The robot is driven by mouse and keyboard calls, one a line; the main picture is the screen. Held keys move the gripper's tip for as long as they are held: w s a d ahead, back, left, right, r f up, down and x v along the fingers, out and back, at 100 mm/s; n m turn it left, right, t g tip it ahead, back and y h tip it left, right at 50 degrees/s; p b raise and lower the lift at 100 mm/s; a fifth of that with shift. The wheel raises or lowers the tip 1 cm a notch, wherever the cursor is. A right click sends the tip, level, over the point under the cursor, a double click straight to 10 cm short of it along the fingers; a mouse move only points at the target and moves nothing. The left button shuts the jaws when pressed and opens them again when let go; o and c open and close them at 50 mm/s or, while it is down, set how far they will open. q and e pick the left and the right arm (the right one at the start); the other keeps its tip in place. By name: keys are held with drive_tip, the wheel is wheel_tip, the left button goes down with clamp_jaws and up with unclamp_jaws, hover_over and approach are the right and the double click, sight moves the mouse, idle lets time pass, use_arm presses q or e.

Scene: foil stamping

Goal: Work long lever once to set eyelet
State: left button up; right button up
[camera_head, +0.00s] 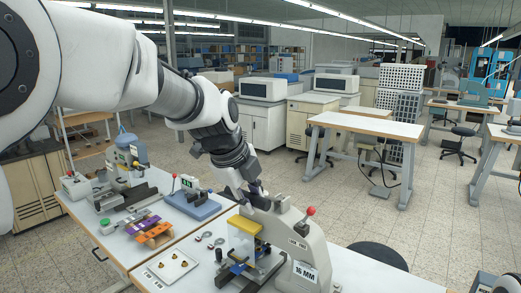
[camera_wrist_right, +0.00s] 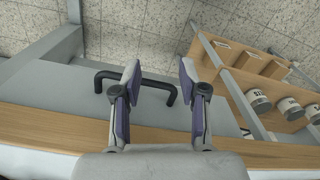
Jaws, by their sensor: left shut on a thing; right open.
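The grey eyelet press (camera_head: 302,244) with a "16 MM" label stands on the near table in the head view. A red ball knob (camera_head: 310,211) on a short dark stem shows at its upper right. A yellow part (camera_head: 243,224) sits at its front. My left gripper (camera_head: 262,199) is at the top of the press, shut on what looks like the long lever; the grasp itself is mostly hidden by the gripper. My right gripper (camera_wrist_right: 160,76) is open and empty in the right wrist view, over a table edge.
A white tray (camera_head: 171,266) with small brass pieces lies left of the press. Further left are orange and purple blocks (camera_head: 154,234) and a blue-based tool (camera_head: 190,205). A black handle (camera_wrist_right: 135,84) and a wooden shelf (camera_wrist_right: 262,85) with labelled jars are near my right gripper.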

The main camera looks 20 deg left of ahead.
use_arm(q)
drive_tip(key=w+d+r+p, duration=0.1)
drive_tip(key=w+r+p, duration=0.3)
drive_tip(key=r+p, duration=0.1)
drive_tip(key=shift+w+r+p, duration=0.3)
drive_tip(key=shift+p, duration=0.5)
drive_tip(key=o, duration=1)
drive_tip(key=shift+w+d+f, duration=0.1)
drive_tip(key=v, duration=1.1)
drive_tip(key=shift+r, duration=0.3)
